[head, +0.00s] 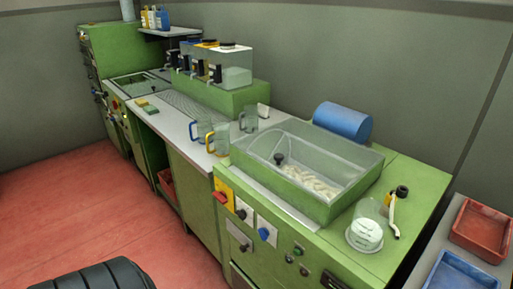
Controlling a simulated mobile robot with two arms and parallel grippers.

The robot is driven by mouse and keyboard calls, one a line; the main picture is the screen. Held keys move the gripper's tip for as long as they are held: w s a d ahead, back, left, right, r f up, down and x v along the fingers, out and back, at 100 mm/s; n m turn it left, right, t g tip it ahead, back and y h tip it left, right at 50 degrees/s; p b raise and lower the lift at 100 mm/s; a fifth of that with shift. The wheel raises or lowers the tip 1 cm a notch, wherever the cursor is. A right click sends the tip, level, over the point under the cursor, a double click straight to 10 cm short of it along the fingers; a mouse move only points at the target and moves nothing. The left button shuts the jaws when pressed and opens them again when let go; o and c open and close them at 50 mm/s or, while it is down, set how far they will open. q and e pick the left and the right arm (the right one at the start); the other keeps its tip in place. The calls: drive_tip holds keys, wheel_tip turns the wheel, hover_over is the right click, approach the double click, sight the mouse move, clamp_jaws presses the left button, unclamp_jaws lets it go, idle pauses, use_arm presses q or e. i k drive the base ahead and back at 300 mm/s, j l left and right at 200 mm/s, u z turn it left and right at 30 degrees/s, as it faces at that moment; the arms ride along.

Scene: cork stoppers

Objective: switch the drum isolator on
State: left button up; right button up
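On the front of the near green machine, a yellow plate with a red handle (221,196) looks like an isolator switch. To its right are a white plate with a black knob (242,214) and a white plate with a blue knob (264,234). No label is readable, so I cannot tell which one is the drum isolator, nor its on or off position. Above them, a clear-lidded green trough (327,205) holds pale cork-like pieces. A blue cylinder (343,121) lies behind it. Neither gripper is in view.
Several clear mugs with coloured handles (217,139) stand on the counter left of the trough. A clear jar (366,228) stands at the right end of the machine. Red and blue trays (481,226) lie at far right.

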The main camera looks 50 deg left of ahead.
sight(220, 197)
drive_tip(key=u, duration=1.8)
